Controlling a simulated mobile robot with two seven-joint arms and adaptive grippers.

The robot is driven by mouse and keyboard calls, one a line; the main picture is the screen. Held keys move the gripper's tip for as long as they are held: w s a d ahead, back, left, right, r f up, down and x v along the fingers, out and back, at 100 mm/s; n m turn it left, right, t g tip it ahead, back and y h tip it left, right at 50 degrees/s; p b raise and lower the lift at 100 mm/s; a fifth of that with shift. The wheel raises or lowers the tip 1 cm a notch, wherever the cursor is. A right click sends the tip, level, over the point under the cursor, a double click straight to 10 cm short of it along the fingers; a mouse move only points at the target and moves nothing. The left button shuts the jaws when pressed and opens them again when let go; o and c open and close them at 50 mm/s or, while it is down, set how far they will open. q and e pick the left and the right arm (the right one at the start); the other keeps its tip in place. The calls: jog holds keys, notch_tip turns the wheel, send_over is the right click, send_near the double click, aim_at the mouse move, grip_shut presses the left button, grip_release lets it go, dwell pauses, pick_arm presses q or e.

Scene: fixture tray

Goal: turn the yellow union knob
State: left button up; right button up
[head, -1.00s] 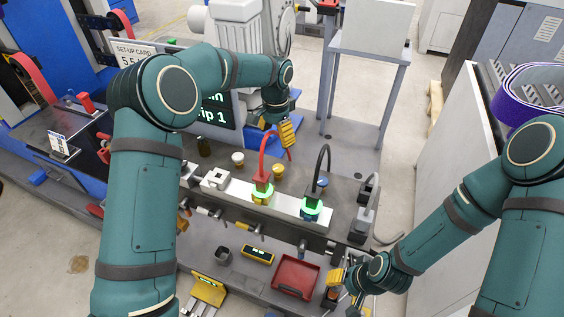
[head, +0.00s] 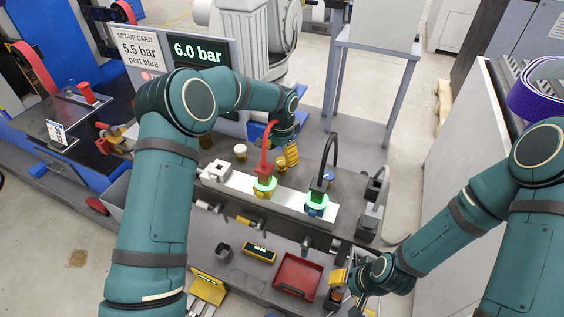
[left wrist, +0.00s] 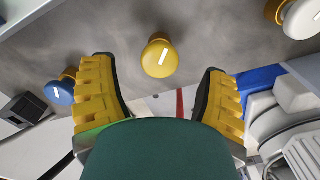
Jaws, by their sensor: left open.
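The yellow union knob (left wrist: 160,57) has a white line on its face. In the left wrist view it sits between the spread yellow fingers of my left gripper (left wrist: 160,70), apart from both. In the head view my left gripper (head: 290,155) is right above the yellow knob (head: 281,168), which it partly hides. The gripper is open and empty. A blue knob (left wrist: 61,91) and a white knob (left wrist: 303,18) lie either side of the yellow one. My right gripper (head: 338,283) is low at the right, by the red tray; its jaws are too small to read.
A white block with a red hose (head: 267,165) and a black hose (head: 320,170), both with glowing green rings, stands in front of the knobs. A red tray (head: 297,272) and a yellow meter (head: 261,253) lie lower. A screen (head: 200,52) reads 6.0 bar; a card (head: 138,48) reads 5.5 bar, port blue.

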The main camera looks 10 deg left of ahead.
pick_arm(q)
jog(key=shift+f, duration=1.45)
jog(key=c, duration=1.2)
jog(key=m+p, duration=0.1)
jog(key=m, duration=0.3)
jog(key=shift+r+m, duration=0.1)
jog(key=shift+m, duration=0.2)
jog(key=shift+m+p, duration=0.6)
jog(key=shift+m, duration=2)
